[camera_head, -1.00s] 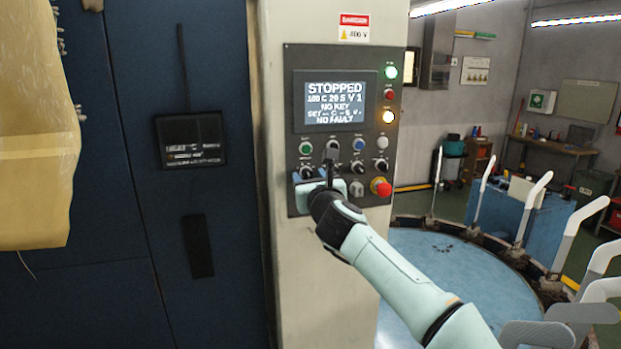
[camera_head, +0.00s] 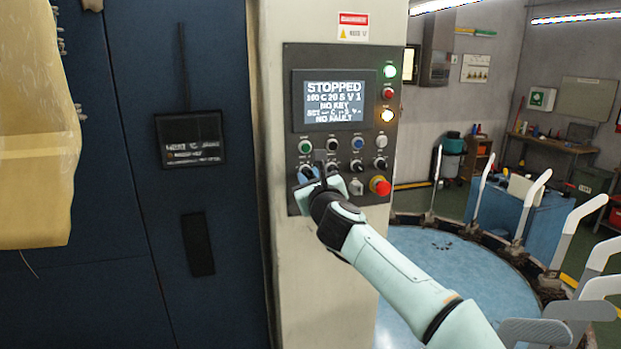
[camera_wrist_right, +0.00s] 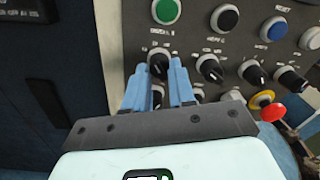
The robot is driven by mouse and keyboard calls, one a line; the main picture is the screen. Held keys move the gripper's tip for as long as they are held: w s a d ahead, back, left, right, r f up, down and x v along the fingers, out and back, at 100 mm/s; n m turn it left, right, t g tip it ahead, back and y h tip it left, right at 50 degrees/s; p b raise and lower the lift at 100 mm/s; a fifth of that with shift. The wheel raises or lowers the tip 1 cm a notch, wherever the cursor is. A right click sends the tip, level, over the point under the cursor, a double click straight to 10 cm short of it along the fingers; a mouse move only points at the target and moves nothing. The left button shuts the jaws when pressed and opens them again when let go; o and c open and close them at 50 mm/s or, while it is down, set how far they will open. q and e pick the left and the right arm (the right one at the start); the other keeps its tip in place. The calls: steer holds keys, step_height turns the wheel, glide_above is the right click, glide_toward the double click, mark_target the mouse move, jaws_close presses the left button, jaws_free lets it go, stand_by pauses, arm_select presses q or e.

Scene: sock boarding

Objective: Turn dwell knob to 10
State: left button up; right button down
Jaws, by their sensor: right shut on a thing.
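The control panel (camera_head: 342,62) stands upright on a pale column. My right gripper (camera_head: 313,172) is at the left end of this row. In the right wrist view its blue fingers (camera_wrist_right: 168,72) are shut around the leftmost black knob (camera_wrist_right: 158,61), which they partly hide. I cannot tell which knob is the dwell knob. My left gripper is not in view.
A red emergency button (camera_head: 380,186) and a grey switch (camera_head: 356,187) sit just right of my gripper. More knobs (camera_wrist_right: 209,67) are close on the right. A dark blue cabinet (camera_head: 120,270) is on the left; a round blue table (camera_head: 450,270) with upright boards is on the right.

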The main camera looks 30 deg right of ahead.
steer(key=n, duration=0.5)
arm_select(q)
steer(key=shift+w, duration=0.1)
arm_select(e)
steer(key=shift+n, duration=0.4)
steer(key=c, duration=0.9)
jaws_free()
steer(key=shift+c, duration=0.2)
steer(key=shift+s, duration=0.25)
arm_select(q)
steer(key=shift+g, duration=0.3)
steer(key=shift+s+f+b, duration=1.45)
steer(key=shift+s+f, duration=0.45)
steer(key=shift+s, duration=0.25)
arm_select(e)
steer(key=v, duration=1.3)
steer(key=shift+w+f, duration=0.1)
steer(key=shift+f, duration=0.05)
